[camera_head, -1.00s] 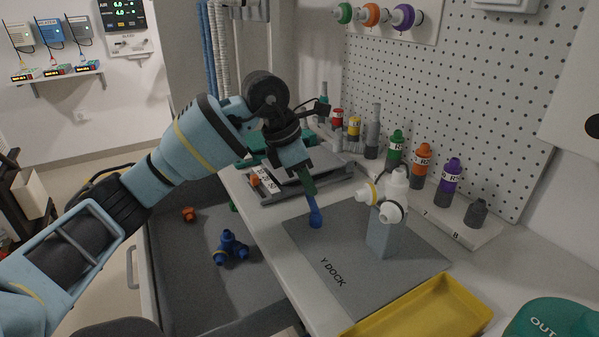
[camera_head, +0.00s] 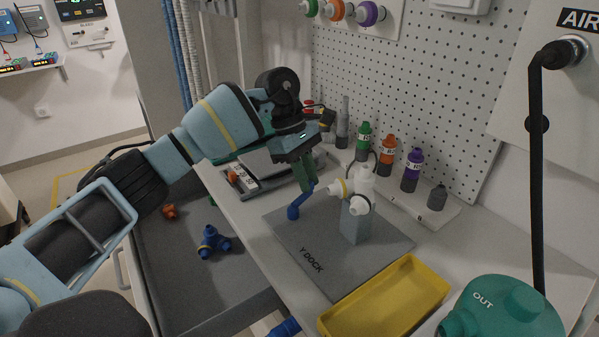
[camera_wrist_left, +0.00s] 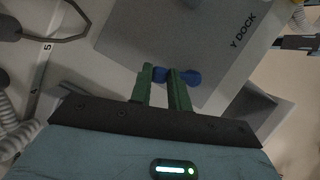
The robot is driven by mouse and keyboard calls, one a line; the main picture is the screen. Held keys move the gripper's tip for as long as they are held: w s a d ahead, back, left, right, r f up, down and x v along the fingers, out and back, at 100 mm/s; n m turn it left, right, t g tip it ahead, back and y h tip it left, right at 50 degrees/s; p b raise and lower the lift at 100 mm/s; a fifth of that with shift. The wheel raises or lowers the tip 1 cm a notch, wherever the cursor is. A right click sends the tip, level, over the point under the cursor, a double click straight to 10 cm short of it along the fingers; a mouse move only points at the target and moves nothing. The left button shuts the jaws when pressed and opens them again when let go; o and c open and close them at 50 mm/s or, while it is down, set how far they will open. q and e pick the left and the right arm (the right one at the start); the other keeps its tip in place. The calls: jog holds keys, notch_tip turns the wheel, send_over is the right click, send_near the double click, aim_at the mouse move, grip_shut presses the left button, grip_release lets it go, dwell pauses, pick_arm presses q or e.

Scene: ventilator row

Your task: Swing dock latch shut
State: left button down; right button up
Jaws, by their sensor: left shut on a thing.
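The grey dock plate (camera_head: 302,240), marked Y DOCK, lies on the bench; it also shows in the left wrist view (camera_wrist_left: 195,35). A white Y-shaped piece (camera_head: 362,184) with a yellow band sits on the dock's grey post (camera_head: 355,225). A blue lever (camera_head: 294,211), apparently the latch, is at the plate's left side, tilted with its rounded end low. My left gripper (camera_head: 306,185) is shut on it with green fingers. In the left wrist view, blue (camera_wrist_left: 163,75) shows between the fingertips (camera_wrist_left: 166,77) and beyond one finger. My right gripper is out of view.
A yellow tray (camera_head: 385,298) and a teal OUT unit (camera_head: 500,310) stand at the front right. Colour-banded bottles (camera_head: 387,155) line the pegboard. A black hose (camera_head: 537,180) hangs at the right. A blue connector (camera_head: 213,242) lies in the grey drawer (camera_head: 190,285).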

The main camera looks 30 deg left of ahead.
pick_arm(q)
jog(key=shift+s+d+r+m+g, duration=0.1)
jog(key=shift+d+m+g, duration=0.35)
jog(key=shift+m, duration=0.5)
jog(key=shift+d+m+g, duration=0.25)
jog(key=shift+d+m, duration=0.3)
jog(key=shift+m, duration=0.4)
jog(key=c, duration=1.3)
grip_release()
jog(key=shift+y, duration=0.3)
jog(key=shift+b+v, duration=0.35)
jog(key=shift+v, duration=3.5)
jog(key=shift+s, duration=0.1)
